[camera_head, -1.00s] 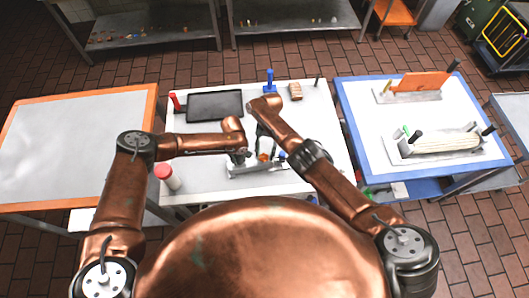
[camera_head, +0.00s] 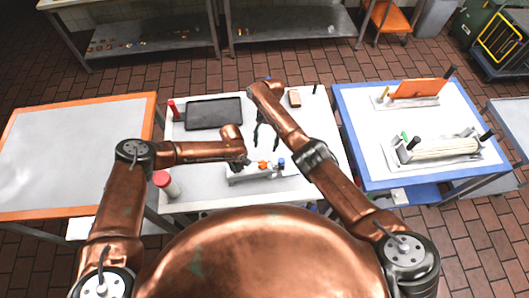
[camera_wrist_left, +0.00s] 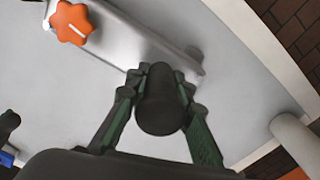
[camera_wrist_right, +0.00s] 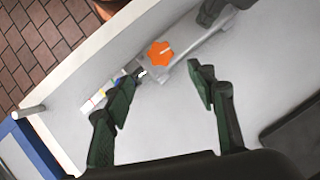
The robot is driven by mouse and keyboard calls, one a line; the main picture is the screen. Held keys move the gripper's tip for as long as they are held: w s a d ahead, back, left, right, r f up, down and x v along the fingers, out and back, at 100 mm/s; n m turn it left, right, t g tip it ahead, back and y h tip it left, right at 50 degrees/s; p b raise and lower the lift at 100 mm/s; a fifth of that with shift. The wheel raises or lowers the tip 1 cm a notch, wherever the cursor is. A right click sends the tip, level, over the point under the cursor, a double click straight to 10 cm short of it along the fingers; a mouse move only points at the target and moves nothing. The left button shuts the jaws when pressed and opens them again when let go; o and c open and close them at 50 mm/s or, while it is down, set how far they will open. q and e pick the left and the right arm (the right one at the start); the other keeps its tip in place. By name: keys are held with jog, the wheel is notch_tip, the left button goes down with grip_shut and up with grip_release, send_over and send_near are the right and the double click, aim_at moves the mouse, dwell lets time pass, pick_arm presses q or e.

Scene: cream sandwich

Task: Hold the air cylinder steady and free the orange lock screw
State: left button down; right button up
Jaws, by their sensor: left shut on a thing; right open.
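The air cylinder, a grey metal body (camera_head: 250,176), lies near the front of the middle table. Its orange star-shaped lock screw (camera_head: 264,164) sits on top; it also shows in the left wrist view (camera_wrist_left: 72,23) and right wrist view (camera_wrist_right: 160,53). My left gripper (camera_head: 243,162) is shut on a dark round part (camera_wrist_left: 160,106) at the cylinder's left end. My right gripper (camera_wrist_right: 163,82) is open and empty, with the orange screw beyond its fingertips in the right wrist view. In the head view, the right gripper (camera_head: 265,145) hangs just behind the screw.
A dark tray (camera_head: 213,113) and a wooden block (camera_head: 295,98) lie at the back of the table. A red-capped bottle (camera_head: 166,184) stands at the front left. A blue part (camera_head: 281,162) shows by the cylinder's right end. A blue-edged table (camera_head: 375,150) stands to the right.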

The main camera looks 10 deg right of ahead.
jog(key=shift+v, duration=1.15)
jog(key=shift+w, duration=0.1)
